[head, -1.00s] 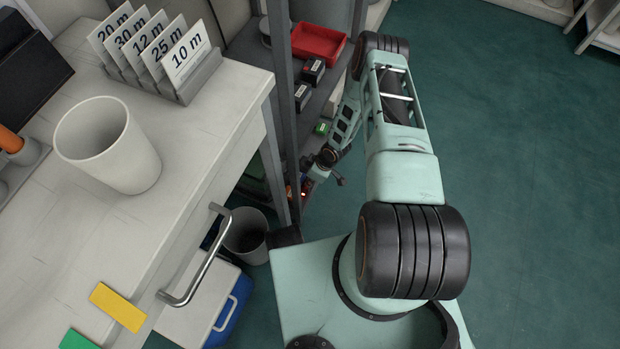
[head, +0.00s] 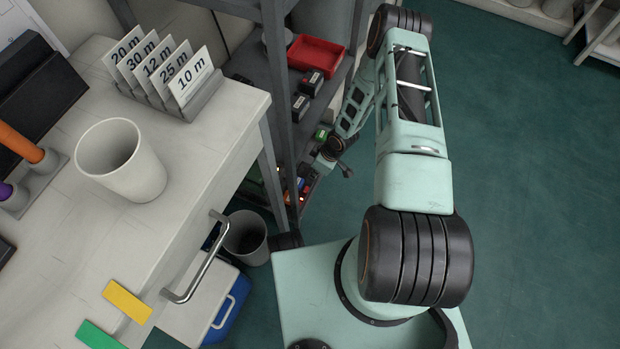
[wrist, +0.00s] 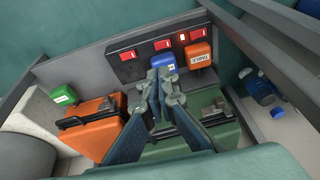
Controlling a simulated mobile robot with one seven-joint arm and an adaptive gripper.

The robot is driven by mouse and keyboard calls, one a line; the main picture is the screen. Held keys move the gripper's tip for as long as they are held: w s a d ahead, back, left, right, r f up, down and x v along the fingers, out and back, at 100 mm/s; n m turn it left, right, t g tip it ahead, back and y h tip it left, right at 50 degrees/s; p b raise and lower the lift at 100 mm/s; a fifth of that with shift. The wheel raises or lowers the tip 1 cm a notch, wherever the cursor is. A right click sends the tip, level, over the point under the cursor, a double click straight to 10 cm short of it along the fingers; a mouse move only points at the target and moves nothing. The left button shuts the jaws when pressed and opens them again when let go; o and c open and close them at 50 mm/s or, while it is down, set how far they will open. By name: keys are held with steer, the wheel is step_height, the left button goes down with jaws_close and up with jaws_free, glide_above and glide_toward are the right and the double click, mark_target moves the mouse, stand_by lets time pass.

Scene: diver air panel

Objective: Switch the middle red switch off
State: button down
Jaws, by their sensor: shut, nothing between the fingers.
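In the wrist view, a dark switch strip holds red rocker switches in a row. The middle red switch (wrist: 162,45) lies between a left red switch (wrist: 127,55) and a right red switch (wrist: 196,34). A small light (wrist: 182,38) glows beside the right one. A blue plug (wrist: 165,63) sits just below the middle switch, and an orange labelled plug (wrist: 199,55) below the right one. My gripper (wrist: 159,72) is shut and empty, its tips in front of the blue plug, below the middle switch. I cannot tell whether they touch anything. In the head view the switches are too small to read.
An orange case (wrist: 98,135) and a green case (wrist: 205,112) lie under my gripper. A green plug (wrist: 63,95) is at left. In the head view, my arm reaches beside a grey shelf with a red tray (head: 315,54); a white cup (head: 120,160) stands on the counter.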

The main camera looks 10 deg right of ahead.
steer(key=shift+p+v, duration=0.35)
steer(key=shift+v, duration=1.4)
steer(key=shift+w+d, duration=0.15)
